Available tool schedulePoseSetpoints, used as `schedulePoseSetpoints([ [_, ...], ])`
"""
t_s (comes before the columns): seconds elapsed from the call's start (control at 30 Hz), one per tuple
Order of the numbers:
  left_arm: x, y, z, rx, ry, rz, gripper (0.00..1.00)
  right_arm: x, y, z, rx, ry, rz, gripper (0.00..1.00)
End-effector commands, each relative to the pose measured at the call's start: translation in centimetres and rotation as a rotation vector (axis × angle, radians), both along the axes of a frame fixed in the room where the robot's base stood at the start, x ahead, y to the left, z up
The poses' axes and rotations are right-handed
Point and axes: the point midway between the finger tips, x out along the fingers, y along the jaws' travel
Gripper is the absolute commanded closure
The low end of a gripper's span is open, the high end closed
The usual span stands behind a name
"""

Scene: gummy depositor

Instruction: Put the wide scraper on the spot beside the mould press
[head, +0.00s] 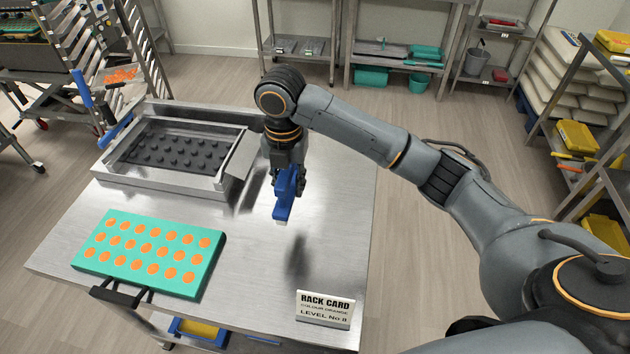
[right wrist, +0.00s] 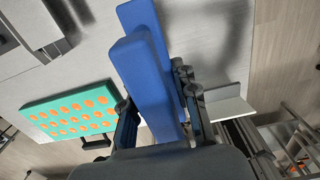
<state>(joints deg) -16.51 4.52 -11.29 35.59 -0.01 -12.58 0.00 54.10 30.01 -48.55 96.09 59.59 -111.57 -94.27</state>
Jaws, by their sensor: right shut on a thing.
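The mould press (head: 110,172) is a steel frame around a dark studded plate, at the back left of the steel table (head: 240,290). My right gripper (head: 287,172) is shut on a blue tool, which I take to be the wide scraper (head: 282,209), and holds it above the table, right of the press. The scraper's lower end looks pale. In the right wrist view, the scraper (right wrist: 143,70) is a broad blue shape between the fingers (right wrist: 155,112). No marked spot can be made out beside the press. My left gripper is not in view.
A teal mould (head: 214,258) with orange pieces lies at the table's front left. A rack card (head: 325,308) stands near the front right edge. The table between them is clear. A tray rack (head: 150,60) stands behind left; shelves (head: 590,150) stand at right.

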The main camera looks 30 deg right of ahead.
Motion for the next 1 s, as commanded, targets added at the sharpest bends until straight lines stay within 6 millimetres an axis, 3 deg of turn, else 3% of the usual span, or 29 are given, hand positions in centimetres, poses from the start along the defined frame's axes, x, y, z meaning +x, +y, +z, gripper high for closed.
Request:
schedulePoseSetpoints([
  [0.1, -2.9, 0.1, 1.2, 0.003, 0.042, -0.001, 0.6, 0.8, -3.2, -1.0, -0.003, 0.004, -0.008, 1.0],
  [0.2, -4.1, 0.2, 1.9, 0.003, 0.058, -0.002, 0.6, 1.6, -5.5, -2.0, -0.003, 0.002, -0.009, 1.0],
  [0.27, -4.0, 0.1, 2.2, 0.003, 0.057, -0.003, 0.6, 1.8, -6.3, -3.5, -0.001, 0.006, -0.006, 1.0],
  [0.4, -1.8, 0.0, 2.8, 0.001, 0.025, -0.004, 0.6, 2.4, -8.1, -5.8, -0.002, 0.003, -0.003, 1.0],
  [0.5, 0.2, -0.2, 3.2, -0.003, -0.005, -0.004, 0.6, 2.7, -8.7, -6.8, 0.0, 0.001, -0.001, 1.0],
  [0.6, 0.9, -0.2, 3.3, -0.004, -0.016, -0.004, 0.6, 2.8, -9.1, -7.3, 0.0, 0.001, -0.002, 1.0],
  [0.7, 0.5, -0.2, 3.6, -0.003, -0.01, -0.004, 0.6, 3.0, -9.9, -8.2, -0.002, 0.001, -0.003, 1.0],
  [0.83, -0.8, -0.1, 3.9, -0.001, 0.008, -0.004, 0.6, 3.0, -9.8, -10.2, 0.0, 0.002, -0.001, 1.0],
  [1.0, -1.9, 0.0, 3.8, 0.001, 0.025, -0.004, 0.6, 3.1, -9.8, -11.3, -0.001, -0.003, 0.0, 1.0],
])
